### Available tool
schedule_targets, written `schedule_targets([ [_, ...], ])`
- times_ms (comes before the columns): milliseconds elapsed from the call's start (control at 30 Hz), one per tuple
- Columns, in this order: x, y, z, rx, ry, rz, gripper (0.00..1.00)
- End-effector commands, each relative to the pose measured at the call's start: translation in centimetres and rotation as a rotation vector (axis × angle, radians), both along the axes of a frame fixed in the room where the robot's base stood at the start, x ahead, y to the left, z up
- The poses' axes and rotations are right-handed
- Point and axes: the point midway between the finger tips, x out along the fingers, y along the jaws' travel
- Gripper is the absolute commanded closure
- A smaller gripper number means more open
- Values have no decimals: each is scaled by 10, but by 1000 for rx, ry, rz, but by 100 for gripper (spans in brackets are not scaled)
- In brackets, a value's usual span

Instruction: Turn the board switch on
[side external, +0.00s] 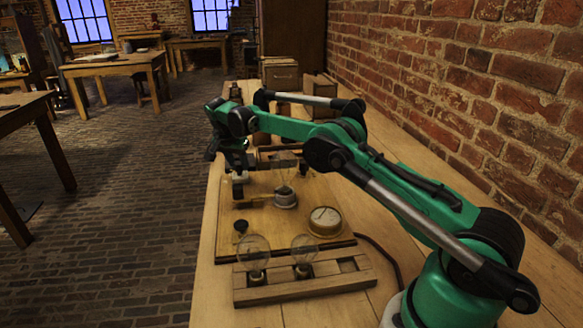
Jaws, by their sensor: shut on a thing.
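The wooden board (318,193) lies on the workbench. At its left edge is the small board switch (238,196), with dark and pale metal parts; a brass strip runs from near it towards a bulb. My gripper (238,174) is over the far left part of the board, pointing down, shut on the switch's handle. The fingertips and handle are small and dark, so the lever's exact angle cannot be told. The bulb (284,190) on the board looks unlit. A round brass-rimmed meter (325,221) and a black knob (240,226) sit nearer the front.
A wooden rack (302,288) with two clear bulbs and an empty slot stands at the front of the bench (213,300). Wooden boxes (281,75) and a dark bottle (235,91) stand at the back. A brick wall (480,80) bounds the right side.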

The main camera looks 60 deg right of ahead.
Motion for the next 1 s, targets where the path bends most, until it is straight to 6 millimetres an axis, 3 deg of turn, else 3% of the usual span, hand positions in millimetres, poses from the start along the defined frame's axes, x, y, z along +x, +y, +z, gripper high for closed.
schedule_targets([
  [400,-2,0,0,-3,2,-125,100],
  [900,-2,-1,1,-2,3,-140,100],
  [933,-2,-1,1,-2,3,-140,64],
  [1000,-2,-1,1,-2,2,-140,44],
])
